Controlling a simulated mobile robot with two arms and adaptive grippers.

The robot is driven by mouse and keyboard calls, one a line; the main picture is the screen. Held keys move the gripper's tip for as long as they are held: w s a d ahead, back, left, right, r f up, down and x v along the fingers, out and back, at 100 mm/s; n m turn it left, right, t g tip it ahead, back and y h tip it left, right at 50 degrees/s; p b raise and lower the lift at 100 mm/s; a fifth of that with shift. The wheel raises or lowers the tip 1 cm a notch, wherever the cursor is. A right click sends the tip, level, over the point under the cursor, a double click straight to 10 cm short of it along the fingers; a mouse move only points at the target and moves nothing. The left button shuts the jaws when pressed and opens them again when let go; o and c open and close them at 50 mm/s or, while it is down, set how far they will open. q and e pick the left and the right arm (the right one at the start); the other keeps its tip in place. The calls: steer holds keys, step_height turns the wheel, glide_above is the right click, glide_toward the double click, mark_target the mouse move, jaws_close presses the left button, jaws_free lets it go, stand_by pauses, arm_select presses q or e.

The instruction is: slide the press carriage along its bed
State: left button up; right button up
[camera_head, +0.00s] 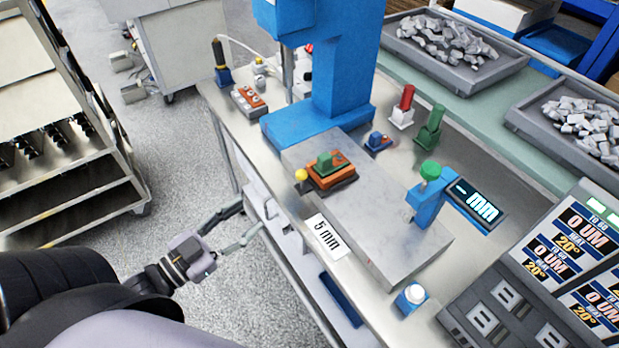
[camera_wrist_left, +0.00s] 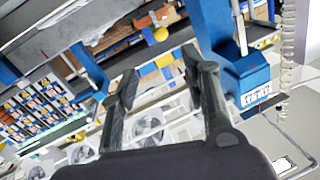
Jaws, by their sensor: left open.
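The press carriage (camera_head: 331,176) is an orange block with a green piece on top. It sits on the grey metal bed (camera_head: 385,225), near the bed's end by the blue press (camera_head: 340,80). A yellow ball knob (camera_head: 301,175) sticks out on the carriage's left side. My left gripper (camera_head: 250,217) is open and empty, to the left of the bench's front edge, apart from the knob. In the left wrist view the spread fingers (camera_wrist_left: 160,62) show, with a yellow ball (camera_wrist_left: 161,34) beyond and between their tips. My right gripper is not in view.
A blue gauge with a green knob (camera_head: 430,171) and a display stands across the bed. Red and green stamps (camera_head: 403,107) stand behind. A grey rack (camera_head: 70,190) stands at left; the floor between is clear.

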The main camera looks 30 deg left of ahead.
mark_target(302, 174)
arm_select(q)
steer(key=p+x, duration=0.2)
steer(key=x, duration=1.5)
steer(key=shift+p, duration=0.4)
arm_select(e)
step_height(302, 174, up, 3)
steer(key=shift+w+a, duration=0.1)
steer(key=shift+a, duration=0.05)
arm_select(q)
steer(key=shift+c, duration=0.2)
jaws_close()
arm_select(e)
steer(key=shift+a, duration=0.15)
